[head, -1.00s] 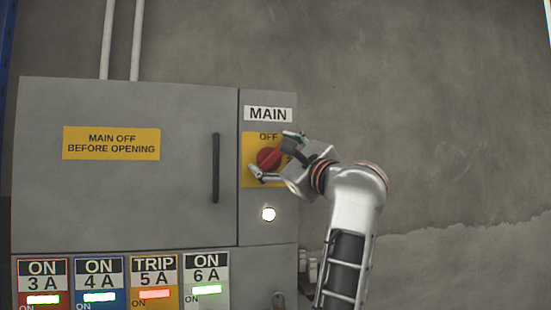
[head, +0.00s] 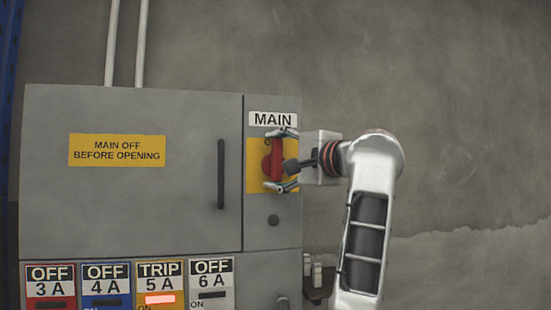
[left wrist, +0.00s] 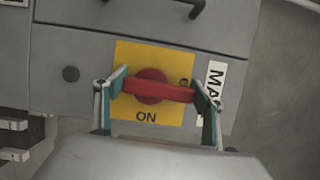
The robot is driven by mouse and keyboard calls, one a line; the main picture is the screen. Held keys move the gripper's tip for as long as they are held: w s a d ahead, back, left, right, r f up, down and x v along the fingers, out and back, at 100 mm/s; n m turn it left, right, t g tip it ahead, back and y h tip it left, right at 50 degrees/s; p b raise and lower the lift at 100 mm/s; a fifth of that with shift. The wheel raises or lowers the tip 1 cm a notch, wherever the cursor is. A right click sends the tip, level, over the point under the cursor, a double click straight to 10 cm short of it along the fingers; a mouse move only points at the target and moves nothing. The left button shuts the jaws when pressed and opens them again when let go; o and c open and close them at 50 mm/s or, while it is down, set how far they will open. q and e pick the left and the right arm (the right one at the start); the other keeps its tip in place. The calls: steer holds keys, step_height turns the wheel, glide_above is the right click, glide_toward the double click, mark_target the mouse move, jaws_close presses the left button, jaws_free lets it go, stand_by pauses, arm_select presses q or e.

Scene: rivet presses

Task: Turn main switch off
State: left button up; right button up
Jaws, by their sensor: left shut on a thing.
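The main switch is a red rotary handle (head: 277,158) on a yellow plate (head: 252,180) under the MAIN label (head: 273,119). The handle stands upright in the head view. In the left wrist view the red handle (left wrist: 152,87) lies across the picture, its end pointing to the MAIN label (left wrist: 214,88). The word ON shows on the plate; the handle covers most of the other marking. My left gripper (head: 284,160) is shut on the handle, one finger at each end, as the left wrist view also shows (left wrist: 163,88). My right gripper is out of view.
The round lamp (head: 273,221) below the switch is dark. Breaker signs 3 A (head: 50,273), 4 A (head: 105,272) and 6 A (head: 211,267) read OFF; 5 A (head: 160,269) reads TRIP with a lit red bar. A dark door handle (head: 221,174) stands left of the switch.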

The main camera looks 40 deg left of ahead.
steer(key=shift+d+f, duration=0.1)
arm_select(q)
steer(key=shift+n, duration=0.3)
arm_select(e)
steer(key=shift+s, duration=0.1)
arm_select(q)
steer(key=o, duration=1.1)
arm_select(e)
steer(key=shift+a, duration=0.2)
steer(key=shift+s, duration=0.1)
